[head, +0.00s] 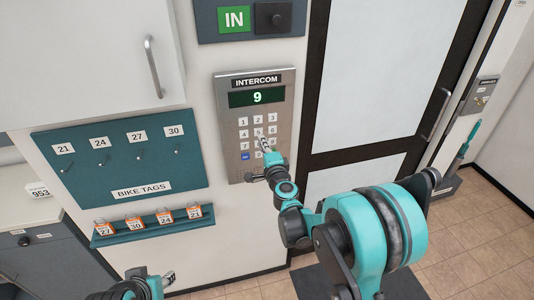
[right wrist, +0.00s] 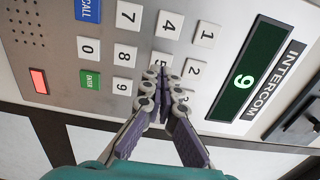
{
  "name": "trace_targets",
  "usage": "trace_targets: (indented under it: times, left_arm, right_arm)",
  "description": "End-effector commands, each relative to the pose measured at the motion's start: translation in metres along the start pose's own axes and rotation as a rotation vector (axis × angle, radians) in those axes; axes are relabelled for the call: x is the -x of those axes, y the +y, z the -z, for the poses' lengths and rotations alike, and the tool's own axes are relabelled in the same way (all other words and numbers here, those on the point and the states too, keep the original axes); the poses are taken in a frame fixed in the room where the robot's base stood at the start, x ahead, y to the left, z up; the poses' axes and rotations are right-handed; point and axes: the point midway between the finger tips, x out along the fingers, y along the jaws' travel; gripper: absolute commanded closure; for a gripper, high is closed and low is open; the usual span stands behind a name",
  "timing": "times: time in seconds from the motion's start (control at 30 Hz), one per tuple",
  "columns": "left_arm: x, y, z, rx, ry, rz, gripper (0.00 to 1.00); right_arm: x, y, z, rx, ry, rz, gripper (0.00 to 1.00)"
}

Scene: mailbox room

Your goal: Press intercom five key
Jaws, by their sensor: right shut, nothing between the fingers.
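The intercom (head: 285,88) is a grey metal panel on the wall with a green display (head: 257,97) reading 9. Its white number keys sit below the display. My right gripper (head: 263,142) is shut and empty, with its fingertips over the middle of the keypad. In the right wrist view its tips (right wrist: 162,68) are at the lower edge of the five key (right wrist: 162,57), partly covering it; I cannot tell whether they touch it.
A teal bike tags board (head: 90,150) with hooks hangs left of the intercom. Below it is a teal shelf (head: 150,228) with several orange-labelled tags. A door (head: 365,80) stands to the right. An IN sign (head: 234,19) is above.

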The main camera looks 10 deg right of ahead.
Motion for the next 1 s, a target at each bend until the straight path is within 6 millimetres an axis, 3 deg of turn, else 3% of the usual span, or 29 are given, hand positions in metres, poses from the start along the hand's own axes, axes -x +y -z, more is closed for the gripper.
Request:
trace_targets:
  times: [0.2, 0.67, 0.83, 1.0]
  left_arm:
    - [-0.001, 0.000, -0.001, 0.000, 0.000, 0.000, 0.60]
    - [-0.002, 0.000, -0.001, 0.000, 0.000, 0.000, 0.60]
    - [-0.007, 0.000, -0.005, 0.000, 0.000, 0.000, 0.60]
    - [-0.006, 0.000, -0.004, 0.000, 0.000, 0.000, 0.60]
  right_arm:
    - [-0.025, 0.000, 0.000, 0.001, 0.000, 0.000, 1.00]
    - [-0.031, 0.000, 0.000, 0.000, 0.000, 0.000, 1.00]
    - [-0.048, 0.002, 0.000, 0.000, 0.000, 0.000, 1.00]
    - [-0.050, -0.001, 0.000, 0.000, 0.001, 0.000, 1.00]
